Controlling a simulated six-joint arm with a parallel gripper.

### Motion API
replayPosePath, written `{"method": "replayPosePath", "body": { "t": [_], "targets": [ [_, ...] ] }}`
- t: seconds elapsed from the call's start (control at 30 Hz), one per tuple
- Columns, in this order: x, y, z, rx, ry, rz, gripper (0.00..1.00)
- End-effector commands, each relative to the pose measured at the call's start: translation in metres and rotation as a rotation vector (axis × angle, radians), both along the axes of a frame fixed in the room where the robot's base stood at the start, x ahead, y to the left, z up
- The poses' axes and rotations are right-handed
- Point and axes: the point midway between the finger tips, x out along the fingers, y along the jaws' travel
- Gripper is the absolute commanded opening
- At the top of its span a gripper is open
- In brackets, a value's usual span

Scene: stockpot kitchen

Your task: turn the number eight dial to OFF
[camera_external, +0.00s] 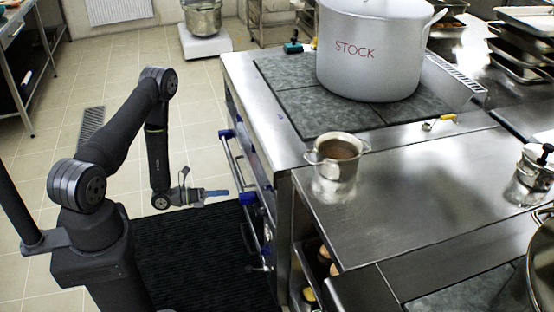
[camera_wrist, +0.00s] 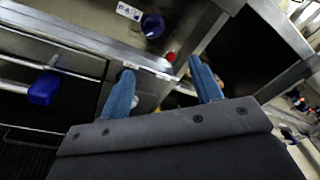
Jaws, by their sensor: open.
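My gripper (camera_external: 222,192) is left of the stove front in the external view, pointing right at it and apart from it. In the wrist view its two blue fingers (camera_wrist: 161,68) are spread with nothing held between them. A dark blue dial (camera_wrist: 152,25) sits on the metal panel beyond the fingertips, with a white label (camera_wrist: 128,11) beside it; the label is too blurred to read fully. I cannot tell whether this is the number eight dial or where it points. The stove's front dials are mostly hidden by the viewing angle in the external view.
The stove front (camera_external: 262,150) has rail handles with blue brackets (camera_external: 248,198); one blue bracket also shows in the wrist view (camera_wrist: 45,88). A red light (camera_wrist: 170,56) is near the fingertips.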

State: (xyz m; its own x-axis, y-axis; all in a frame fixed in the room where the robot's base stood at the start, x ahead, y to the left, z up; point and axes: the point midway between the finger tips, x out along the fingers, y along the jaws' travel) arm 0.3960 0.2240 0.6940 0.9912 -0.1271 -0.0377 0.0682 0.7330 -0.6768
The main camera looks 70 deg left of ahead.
Motion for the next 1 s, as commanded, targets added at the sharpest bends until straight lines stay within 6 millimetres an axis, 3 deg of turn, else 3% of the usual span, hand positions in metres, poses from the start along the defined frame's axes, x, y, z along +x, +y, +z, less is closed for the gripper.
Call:
{"method": "replayPosePath", "body": {
  "t": [0.17,0.37,0.67,1.0],
  "targets": [
    [-0.011,0.009,-0.009,0.06,-0.044,0.036,0.59],
    [0.003,0.008,-0.009,0.069,-0.047,0.034,0.59],
    [0.05,0.003,-0.009,0.068,-0.047,0.032,0.59],
    [0.118,-0.003,-0.009,0.068,-0.047,0.032,0.59]
  ]
}}
